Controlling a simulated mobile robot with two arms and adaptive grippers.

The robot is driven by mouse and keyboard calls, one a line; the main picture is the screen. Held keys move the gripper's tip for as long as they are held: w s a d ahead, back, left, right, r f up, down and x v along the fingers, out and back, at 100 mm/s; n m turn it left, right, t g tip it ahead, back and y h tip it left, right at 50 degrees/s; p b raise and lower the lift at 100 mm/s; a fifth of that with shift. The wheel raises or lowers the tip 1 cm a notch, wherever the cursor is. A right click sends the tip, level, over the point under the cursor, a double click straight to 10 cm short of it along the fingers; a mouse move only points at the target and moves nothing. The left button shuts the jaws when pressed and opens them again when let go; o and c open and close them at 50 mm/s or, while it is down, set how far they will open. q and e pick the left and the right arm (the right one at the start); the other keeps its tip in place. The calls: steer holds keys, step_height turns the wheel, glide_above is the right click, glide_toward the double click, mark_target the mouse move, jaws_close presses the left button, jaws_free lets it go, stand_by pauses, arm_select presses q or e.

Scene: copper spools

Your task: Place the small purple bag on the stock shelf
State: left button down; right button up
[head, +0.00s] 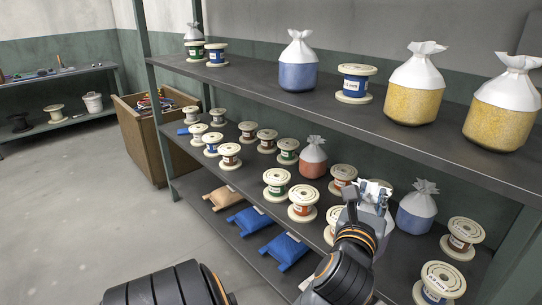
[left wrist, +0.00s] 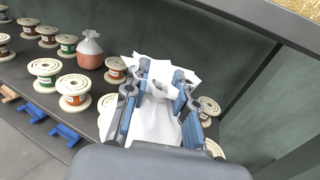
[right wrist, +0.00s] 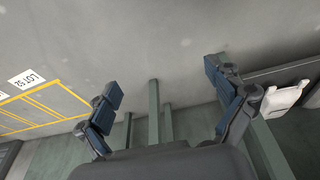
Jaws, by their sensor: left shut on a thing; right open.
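My left gripper (head: 372,196) is over the middle board of the stock shelf (head: 395,284). It is shut on the gathered white neck of a bag, the held bag (left wrist: 155,125), whose white upper part shows between the fingers in the left wrist view. Its lower body is hidden, so I cannot tell its colour or whether it touches the board. A bluish-purple bag with a white top (head: 417,211) stands on the middle board just right of the gripper. My right gripper (right wrist: 165,95) is open and empty, over bare floor.
Spools crowd the middle board, with one (head: 303,203) left of the gripper and others (head: 438,285) to its right. A red-brown bag (head: 313,162) stands farther left. The upper board (head: 330,98) overhangs, carrying blue and yellow bags. Blue packs (head: 287,249) lie below.

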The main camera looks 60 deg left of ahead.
arm_select(q)
steer(key=shift+w+a+f+y+b, duration=0.15)
steer(key=shift+a+f+b, duration=0.1)
steer(key=shift+f+b, duration=0.3)
steer(key=shift+s+a+f+y+b, duration=0.1)
steer(key=shift+a+f+y+b, duration=0.1)
steer(key=shift+f+b, duration=0.3)
steer(key=shift+w+a+b, duration=0.1)
steer(key=shift+a+b, duration=0.1)
steer(key=shift+b, duration=0.3)
steer(key=shift+w+f, duration=0.15)
steer(key=shift+w, duration=0.2)
arm_select(e)
steer(key=w+b+v, duration=0.1)
steer(key=b+v, duration=0.1)
steer(key=v, duration=0.7)
arm_select(q)
steer(key=w+f+b, duration=0.4)
steer(key=w+f, duration=0.8)
steer(key=w, duration=0.1)
steer(key=shift+w+a+f, duration=0.15)
steer(key=shift+a+f, duration=0.1)
arm_select(e)
steer(key=w+a+r+t+y, duration=0.1)
steer(key=w+a+r+t, duration=0.2)
steer(key=w+t, duration=0.3)
steer(key=w, duration=0.4)
steer(key=shift+w+t+y, duration=0.2)
steer(key=shift+t+y, duration=0.1)
steer(key=shift+t, duration=0.1)
